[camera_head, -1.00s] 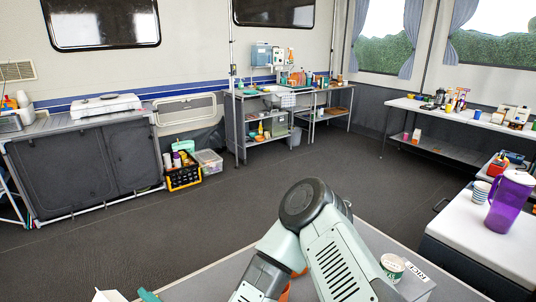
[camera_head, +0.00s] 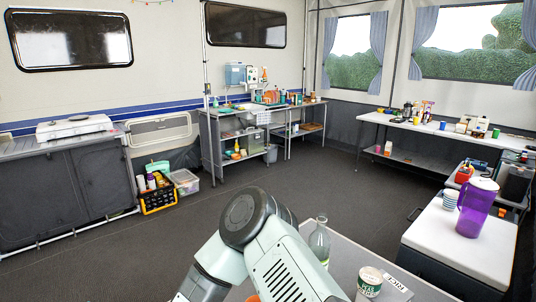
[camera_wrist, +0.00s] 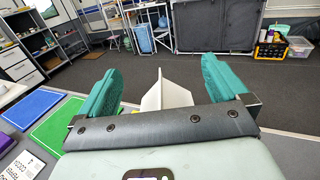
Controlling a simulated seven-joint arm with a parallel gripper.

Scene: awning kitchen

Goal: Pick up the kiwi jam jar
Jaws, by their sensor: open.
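I cannot pick out a kiwi jam jar for sure in either view. In the head view, a small white and green container (camera_head: 369,281) stands on the near table at the lower right; its print is too small to read. My gripper (camera_wrist: 160,72) shows in the wrist view with its two teal fingers wide apart and nothing held. A white folded or open-topped object (camera_wrist: 165,94) shows beyond the gap between the fingers. In the head view my arm hides part of the near table, and my gripper is out of sight.
A clear bottle (camera_head: 319,243) stands behind my arm, near a white packet marked RICE (camera_head: 398,285). Blue (camera_wrist: 28,109) and green (camera_wrist: 62,128) mats lie left in the wrist view.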

